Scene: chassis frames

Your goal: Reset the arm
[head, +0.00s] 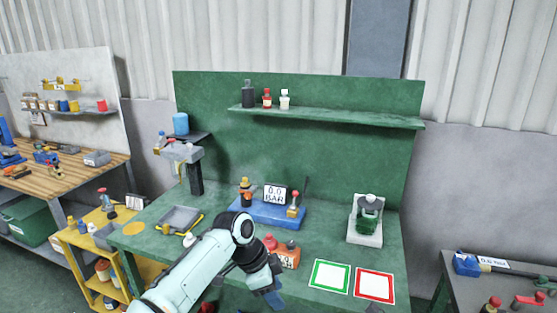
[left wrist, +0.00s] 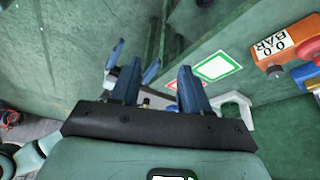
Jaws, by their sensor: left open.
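My left arm comes in from the lower left in the head view. Its gripper (head: 270,292) points down at the front edge of the green workbench (head: 225,269), in front of the orange gauge box (head: 287,258). In the left wrist view the two blue fingers of my left gripper (left wrist: 160,66) stand apart with nothing held between them. Further blue finger-like pieces (left wrist: 151,71) show beyond them, partly hidden; I cannot tell whether they belong to my right gripper. My right gripper does not show clearly in the head view.
On the bench are a grey tray (head: 180,219), a blue base (head: 268,213) with a gauge sign, a green-and-white device (head: 367,222), a green-framed card (head: 331,276) and a red-framed card (head: 375,285). A yellow cart (head: 75,240) stands left. Another table (head: 500,284) stands right.

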